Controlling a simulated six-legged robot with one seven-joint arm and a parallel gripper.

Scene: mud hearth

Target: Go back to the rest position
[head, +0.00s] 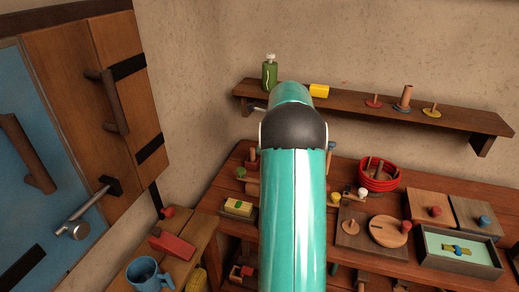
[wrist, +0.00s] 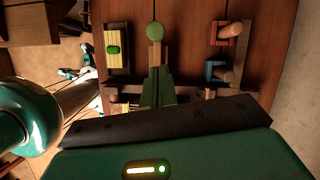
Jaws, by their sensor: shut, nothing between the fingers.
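My arm rises through the middle of the head view, and its big link hides my gripper there. In the wrist view my gripper (wrist: 156,72) is shut with nothing between its fingers. It points over the wooden workbench (wrist: 185,20), close to a green ball on a wooden peg (wrist: 155,31). I cannot tell whether the fingertips touch the peg. A tray with a yellow block and green knob (wrist: 113,48) lies left of the fingers. Red (wrist: 226,32) and blue (wrist: 219,71) blocks with wooden pegs lie to the right.
The workbench carries a red coil (head: 378,174) and a grey-rimmed tray (head: 459,265). A side table at lower left holds a blue mug (head: 147,274), beside a wooden door (head: 75,60).

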